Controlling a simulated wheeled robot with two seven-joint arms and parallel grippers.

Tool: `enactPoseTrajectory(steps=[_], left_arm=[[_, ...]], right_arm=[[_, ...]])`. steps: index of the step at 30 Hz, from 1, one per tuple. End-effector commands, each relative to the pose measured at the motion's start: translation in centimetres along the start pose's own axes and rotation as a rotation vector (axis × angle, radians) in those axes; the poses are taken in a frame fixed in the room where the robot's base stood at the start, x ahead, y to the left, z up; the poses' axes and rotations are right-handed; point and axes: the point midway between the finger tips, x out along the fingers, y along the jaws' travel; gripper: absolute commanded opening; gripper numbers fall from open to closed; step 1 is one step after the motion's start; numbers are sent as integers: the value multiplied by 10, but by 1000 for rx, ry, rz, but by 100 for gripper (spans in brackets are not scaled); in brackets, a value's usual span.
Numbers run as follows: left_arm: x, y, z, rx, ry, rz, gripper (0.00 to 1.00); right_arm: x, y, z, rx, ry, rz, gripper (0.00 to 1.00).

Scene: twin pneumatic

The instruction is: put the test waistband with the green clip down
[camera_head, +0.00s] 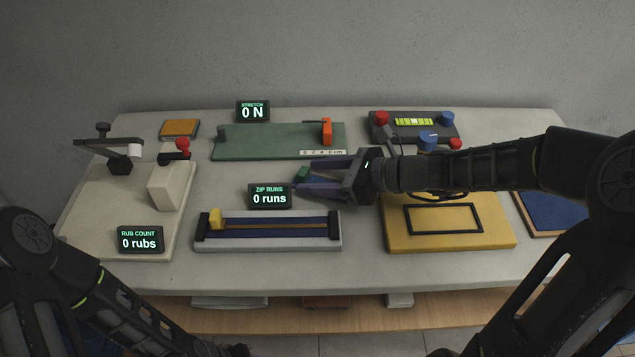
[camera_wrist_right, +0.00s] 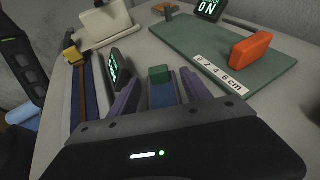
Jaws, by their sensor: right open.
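The test waistband is a dark blue band (camera_wrist_right: 163,95) with a green clip (camera_wrist_right: 160,74) at its far end. In the right wrist view it lies between the two purple fingers of my right gripper (camera_wrist_right: 160,88), with a gap showing on each side. In the head view the green clip (camera_head: 303,173) shows at the fingertips of my right gripper (camera_head: 301,180), and the fingers hide most of the band. My right gripper is open, low over the middle of the table. Whether the band rests fully on the table is hard to tell.
The green stretch board (camera_head: 240,142) with an orange block (camera_head: 326,131) is behind the gripper. The zip runs display (camera_head: 269,196) stands close to the fingertips, with the zip rig (camera_head: 268,243) in front. A yellow board (camera_head: 450,242) lies under my right forearm. A rub rig (camera_head: 95,215) is left.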

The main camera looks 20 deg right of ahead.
Motion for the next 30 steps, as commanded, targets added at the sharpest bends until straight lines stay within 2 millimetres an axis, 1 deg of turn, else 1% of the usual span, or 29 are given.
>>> enactPoseTrajectory(steps=[1,5,22,23,30], left_arm=[[1,0,0,0,0,0,48],[1,-1,0,0,0,0,48],[1,0,0,0,0,0,48],[1,0,0,0,0,0,48],[1,0,0,0,0,0,48]], right_arm=[[8,0,0,0,-1,3,56],[17,0,0,0,0,0,56],[17,0,0,-1,0,-1,56],[17,0,0,-1,0,-1,56],[17,0,1,-1,0,-1,36]])
